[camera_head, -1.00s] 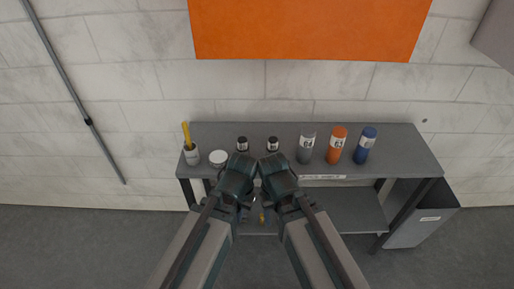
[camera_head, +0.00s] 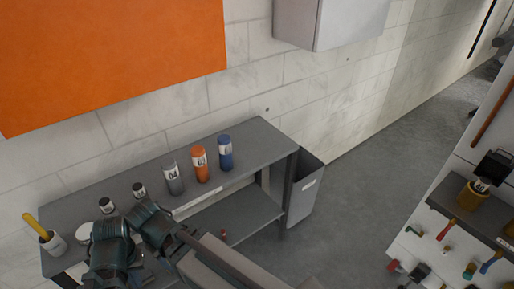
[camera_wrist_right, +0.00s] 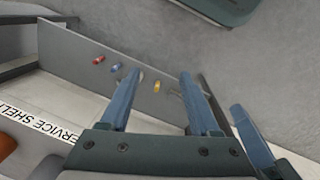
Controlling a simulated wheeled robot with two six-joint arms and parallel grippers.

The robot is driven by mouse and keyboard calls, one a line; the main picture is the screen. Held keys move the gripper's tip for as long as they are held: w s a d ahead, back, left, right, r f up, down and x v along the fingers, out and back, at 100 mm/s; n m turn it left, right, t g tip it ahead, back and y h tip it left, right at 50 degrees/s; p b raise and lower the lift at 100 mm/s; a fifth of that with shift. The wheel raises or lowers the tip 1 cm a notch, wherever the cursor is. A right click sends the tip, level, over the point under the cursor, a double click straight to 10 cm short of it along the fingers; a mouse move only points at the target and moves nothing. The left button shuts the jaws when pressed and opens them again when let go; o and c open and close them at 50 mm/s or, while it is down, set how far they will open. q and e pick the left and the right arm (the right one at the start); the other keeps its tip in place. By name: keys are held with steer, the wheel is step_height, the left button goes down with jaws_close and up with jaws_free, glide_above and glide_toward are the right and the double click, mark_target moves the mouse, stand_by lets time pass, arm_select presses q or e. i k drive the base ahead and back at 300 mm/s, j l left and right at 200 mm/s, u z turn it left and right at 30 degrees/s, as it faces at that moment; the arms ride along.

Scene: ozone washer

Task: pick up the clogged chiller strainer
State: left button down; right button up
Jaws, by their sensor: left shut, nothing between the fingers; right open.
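I cannot pick out the clogged chiller strainer for certain in either view. A grey cylinder (camera_head: 174,179), an orange cylinder (camera_head: 200,165) and a blue cylinder (camera_head: 225,153), all labelled, stand upright on the grey shelf unit (camera_head: 241,146). My right gripper (camera_wrist_right: 162,78) is open and empty in the right wrist view. Small red (camera_wrist_right: 98,60), blue (camera_wrist_right: 115,67) and yellow (camera_wrist_right: 157,86) items lie beyond its fingers on the lower shelf.
Two small dark-capped jars (camera_head: 139,190), a white round container (camera_head: 106,233) and a cup with a yellow-handled tool (camera_head: 49,241) stand on the top. A grey bin (camera_head: 304,190) stands at its right end. A tool-laden bench (camera_head: 459,237) is at right; open floor (camera_head: 365,180) lies between.

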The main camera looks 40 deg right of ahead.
mark_target(481, 186)
steer(key=z, duration=0.45)
steer(key=l+z, duration=0.1)
steer(key=z, duration=1.6)
steer(key=i+z, duration=0.1)
steer(key=z, duration=0.3)
steer(key=l+z, duration=0.1)
steer(key=z, duration=0.35)
